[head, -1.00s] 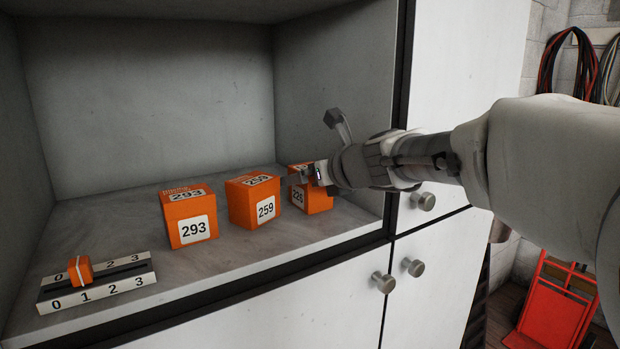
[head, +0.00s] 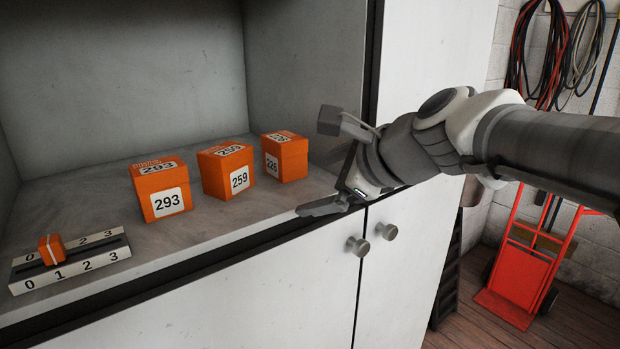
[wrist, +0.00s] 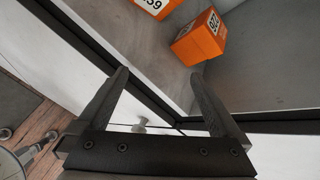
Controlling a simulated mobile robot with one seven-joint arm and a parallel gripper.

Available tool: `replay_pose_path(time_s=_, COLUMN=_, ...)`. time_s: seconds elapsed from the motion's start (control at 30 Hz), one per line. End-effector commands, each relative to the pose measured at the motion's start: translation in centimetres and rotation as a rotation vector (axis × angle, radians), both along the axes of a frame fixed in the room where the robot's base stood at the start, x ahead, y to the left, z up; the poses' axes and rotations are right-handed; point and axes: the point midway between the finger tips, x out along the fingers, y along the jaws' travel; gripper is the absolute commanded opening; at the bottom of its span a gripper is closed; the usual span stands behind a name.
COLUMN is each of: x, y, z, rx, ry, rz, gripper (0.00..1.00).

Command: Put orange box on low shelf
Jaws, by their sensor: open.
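Three orange boxes stand on the grey shelf (head: 95,195) of the open cabinet bay in the head view. They are box 293 (head: 162,205), box 259 (head: 228,184) and box 226 (head: 284,165), the farthest right; its last digits are hard to read. My gripper (head: 318,165) is open and empty at the front right of the shelf, apart from box 226. In the wrist view my gripper (wrist: 158,82) has its fingers spread across the shelf's front edge. There box 226 (wrist: 200,42) lies beyond the fingertips, and box 259 (wrist: 152,4) is cut off at the top.
A numbered slider (head: 70,260) with an orange knob sits at the shelf's front left. Closed white doors with round knobs (head: 357,246) lie below. A red hand truck (head: 515,270) stands at the right. The shelf behind the boxes is clear.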

Motion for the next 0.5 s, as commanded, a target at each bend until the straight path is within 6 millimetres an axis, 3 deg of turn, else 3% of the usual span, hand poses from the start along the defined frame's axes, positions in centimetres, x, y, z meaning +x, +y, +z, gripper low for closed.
replay_pose_path(time_s=0.03, x=-1.7, y=-0.5, z=-1.1, rx=-0.136, ry=-0.042, rz=0.085, gripper=1.00)
replay_pose_path(time_s=0.3, x=-9.9, y=-4.1, z=-7.8, rx=-0.873, ry=-0.211, rz=0.639, gripper=1.00)
replay_pose_path(time_s=0.5, x=-14.7, y=-7.6, z=-11.7, rx=-1.292, ry=-0.255, rz=1.056, gripper=1.00)
